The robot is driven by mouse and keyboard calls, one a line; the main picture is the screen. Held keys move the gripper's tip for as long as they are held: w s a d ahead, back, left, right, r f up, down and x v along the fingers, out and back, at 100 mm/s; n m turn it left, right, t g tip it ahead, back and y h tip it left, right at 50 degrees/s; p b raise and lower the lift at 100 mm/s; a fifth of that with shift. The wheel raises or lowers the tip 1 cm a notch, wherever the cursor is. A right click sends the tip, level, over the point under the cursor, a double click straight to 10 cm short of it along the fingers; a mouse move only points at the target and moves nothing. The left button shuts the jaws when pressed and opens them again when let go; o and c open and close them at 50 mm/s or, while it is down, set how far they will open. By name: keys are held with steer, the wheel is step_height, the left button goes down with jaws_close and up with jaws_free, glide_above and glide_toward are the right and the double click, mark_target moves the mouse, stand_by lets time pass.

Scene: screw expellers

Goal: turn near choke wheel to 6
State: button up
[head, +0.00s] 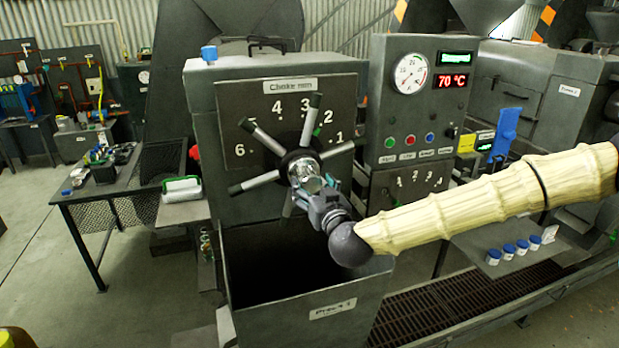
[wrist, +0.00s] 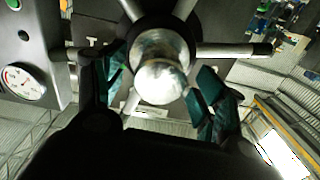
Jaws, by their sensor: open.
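The near choke wheel (head: 303,160) is a dark hub with several grey spokes with dark tips, on the front of the near press. Its dial plate (head: 268,100) carries the numbers 1 to 6, with 6 at lower left and 1 at right. A small green mark shows between hub and dial, near 2 and 3. A shiny silver knob (wrist: 160,68) sticks out of the wheel's centre. My gripper (head: 318,188) is at the wheel's centre, open; in the wrist view its fingers (wrist: 158,92) stand on either side of the knob. I cannot tell if they touch it.
An open bin (head: 330,305) labelled Press 1 lies below the wheel. A control panel (head: 415,120) with a gauge, a 70 °C display and buttons stands to the right. A tool table (head: 85,190) stands left. Blue-capped jars (head: 508,250) sit on a shelf at right.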

steer(key=shift+p+x, duration=0.45)
steer(key=shift+x, duration=1)
steer(key=c, duration=1.5)
steer(key=shift+o, duration=0.2)
